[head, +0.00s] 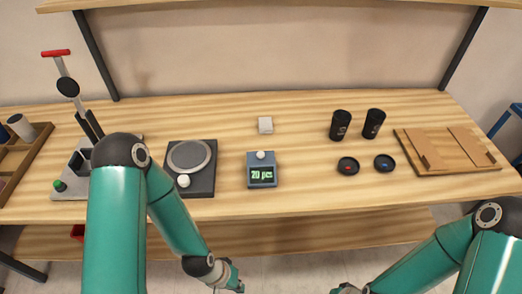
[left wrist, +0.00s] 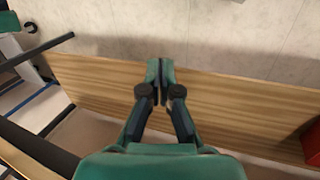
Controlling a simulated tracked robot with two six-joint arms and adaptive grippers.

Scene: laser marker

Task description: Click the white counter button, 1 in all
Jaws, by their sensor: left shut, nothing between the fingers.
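The counter (head: 262,176) is a small blue-grey box near the middle of the table, and its display reads "20 pcs". The white button (head: 261,155) is a round knob on its top, with nothing touching it. My left gripper shows at the bottom of the head view (head: 226,284), in front of the table's near edge and well below the counter. In the left wrist view the left gripper (left wrist: 160,72) is shut and empty over a wooden board. My right arm comes in at the lower right, with only the start of its wrist in view; its fingers are not seen.
A dark plate device with a round disc (head: 190,158) and a white knob stands left of the counter. Two black cups (head: 341,125), two dark lids (head: 348,166) and a wooden board (head: 425,150) are at right. A lever press (head: 72,172) stands at left.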

